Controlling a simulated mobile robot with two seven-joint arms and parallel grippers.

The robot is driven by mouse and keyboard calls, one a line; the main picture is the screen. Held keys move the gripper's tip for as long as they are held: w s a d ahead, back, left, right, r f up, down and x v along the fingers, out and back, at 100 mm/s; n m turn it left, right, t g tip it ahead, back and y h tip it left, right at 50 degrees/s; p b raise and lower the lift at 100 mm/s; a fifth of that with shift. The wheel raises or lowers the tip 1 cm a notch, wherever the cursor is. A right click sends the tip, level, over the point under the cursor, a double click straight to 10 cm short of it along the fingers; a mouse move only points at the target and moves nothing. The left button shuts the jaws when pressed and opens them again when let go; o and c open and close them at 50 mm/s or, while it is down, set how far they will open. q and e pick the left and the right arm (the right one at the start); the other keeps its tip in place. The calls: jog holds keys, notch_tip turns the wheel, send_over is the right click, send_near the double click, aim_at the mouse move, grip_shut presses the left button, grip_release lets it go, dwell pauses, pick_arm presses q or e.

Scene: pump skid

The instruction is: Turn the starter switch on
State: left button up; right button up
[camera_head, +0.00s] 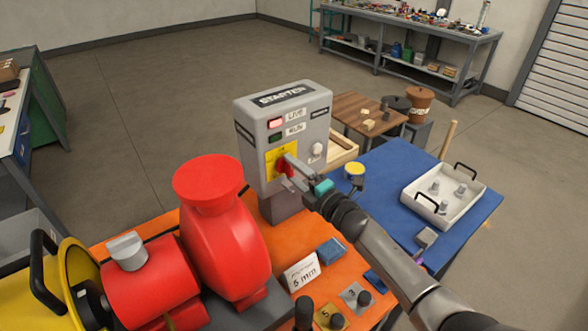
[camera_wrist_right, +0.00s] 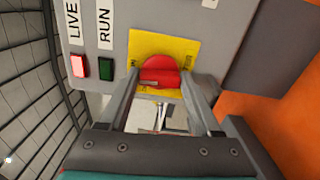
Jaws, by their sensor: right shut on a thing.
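The grey starter box (camera_head: 258,118) stands upright behind the red pump. Its red rotary switch (camera_head: 284,168) sits on a yellow plate (camera_head: 272,160); the switch also shows in the right wrist view (camera_wrist_right: 160,72). My right gripper (camera_head: 286,172) is at the front of the box, with its fingers on either side of the switch knob, shut on it. In the right wrist view the fingers (camera_wrist_right: 163,90) flank the red knob. The LIVE lamp (camera_wrist_right: 79,66) is lit red and the RUN lamp (camera_wrist_right: 106,69) is dark green. My left gripper is not in view.
The red pump (camera_head: 222,235) stands on the orange top left of my right arm. A white label card (camera_head: 301,272) and several small knobbed blocks lie in front. A white tray (camera_head: 444,203) with black handles sits on the blue top at right.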

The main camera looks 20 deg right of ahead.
jog(key=shift+m, duration=0.6)
jog(key=o, duration=1.4)
jog(key=v, duration=1.5)
jog(key=shift+s, duration=0.15)
